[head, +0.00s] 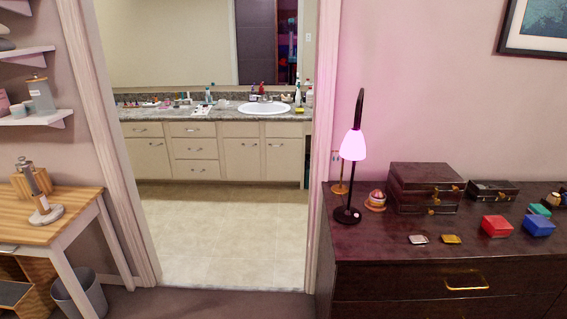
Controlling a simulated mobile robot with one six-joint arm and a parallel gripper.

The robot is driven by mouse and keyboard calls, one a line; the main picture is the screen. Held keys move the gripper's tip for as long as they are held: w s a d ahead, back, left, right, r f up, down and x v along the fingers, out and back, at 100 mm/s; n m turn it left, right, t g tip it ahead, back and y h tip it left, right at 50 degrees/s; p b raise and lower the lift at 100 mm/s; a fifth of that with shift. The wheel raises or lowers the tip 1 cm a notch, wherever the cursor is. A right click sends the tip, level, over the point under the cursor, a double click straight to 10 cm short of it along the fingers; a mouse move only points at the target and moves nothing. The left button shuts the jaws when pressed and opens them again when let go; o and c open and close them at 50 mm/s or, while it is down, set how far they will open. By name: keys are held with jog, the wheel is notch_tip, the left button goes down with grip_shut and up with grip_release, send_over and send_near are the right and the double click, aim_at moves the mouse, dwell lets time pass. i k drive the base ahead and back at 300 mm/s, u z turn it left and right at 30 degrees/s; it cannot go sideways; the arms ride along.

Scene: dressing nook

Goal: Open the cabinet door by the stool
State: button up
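Through a doorway, a cream vanity cabinet (205,152) with a granite counter stands against the far wall. Its cabinet doors, one at the left (150,161) and two at the right (242,160) (284,160), look shut, as do its drawers (194,148). Small handles show on their fronts. I see no stool in this view, so I cannot tell which door is the one by it. My gripper is not in view.
The doorway's pale floor (223,235) is clear between its frames. At right stands a dark dresser (380,240) with a lit pink lamp (353,146) and several boxes. At left are a wooden table (62,222) and a grey bin (80,296).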

aim_at(284, 156)
jog(key=z, duration=0.05)
jog(key=k, duration=1)
jog(key=u, duration=0.6)
jog(key=i, duration=2.75)
jog(key=u, duration=0.05)
